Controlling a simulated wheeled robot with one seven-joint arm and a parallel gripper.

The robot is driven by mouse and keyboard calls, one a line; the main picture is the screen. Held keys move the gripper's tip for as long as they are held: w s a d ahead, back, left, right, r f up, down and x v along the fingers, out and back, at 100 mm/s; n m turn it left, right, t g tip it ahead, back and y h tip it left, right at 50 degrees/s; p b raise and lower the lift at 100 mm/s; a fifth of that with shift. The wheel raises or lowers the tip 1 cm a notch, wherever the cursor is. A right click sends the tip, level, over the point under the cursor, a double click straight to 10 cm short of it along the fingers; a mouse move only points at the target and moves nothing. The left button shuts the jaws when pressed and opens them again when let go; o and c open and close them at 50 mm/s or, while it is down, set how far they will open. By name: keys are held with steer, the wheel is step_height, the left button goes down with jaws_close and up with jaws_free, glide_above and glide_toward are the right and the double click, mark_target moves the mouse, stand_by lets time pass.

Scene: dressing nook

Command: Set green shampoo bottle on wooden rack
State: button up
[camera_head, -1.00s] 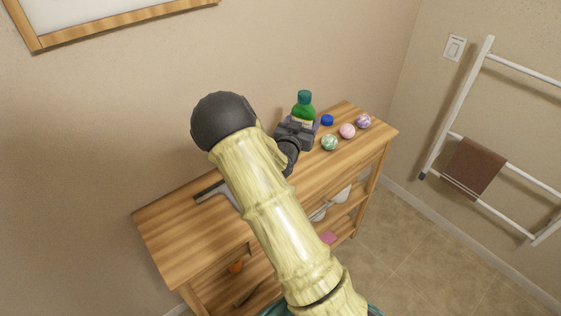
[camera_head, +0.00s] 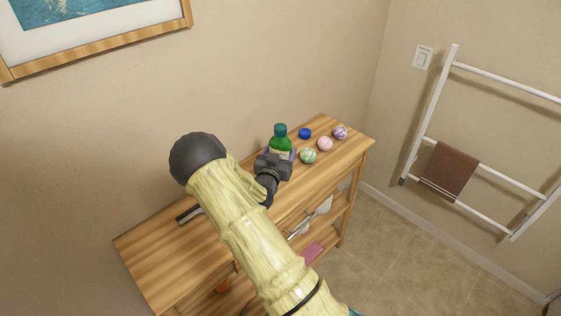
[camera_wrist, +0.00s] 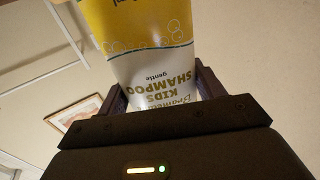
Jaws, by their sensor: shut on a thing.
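The green shampoo bottle (camera_head: 280,144), with a green cap and a pale label, is upright at the far side of the wooden rack's top (camera_head: 150,250). My gripper (camera_head: 283,156) is shut on it, seen from behind in the head view. In the wrist view, a yellow and white label reading "Kids Shampoo gentle" fills the space between the fingers (camera_wrist: 160,92), upside down in the picture. The bottle's base is hidden by my gripper, so I cannot tell whether it touches the rack top.
A dark-edged item (camera_head: 188,215) lies left of my arm. A white towel rail (camera_head: 430,120) is at right.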

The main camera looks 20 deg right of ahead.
steer(key=shift+d+f+p, duration=0.1)
steer(key=shift+f+p, duration=0.35)
steer(key=shift+f, duration=1.6)
steer(key=shift+w, duration=0.1)
steer(key=shift+f, duration=0.2)
steer(key=o, duration=1.2)
steer(key=shift+a+r, duration=0.1)
steer(key=shift+a, duration=0.1)
steer(key=shift+d, duration=0.1)
steer(key=shift+d, duration=0.1)
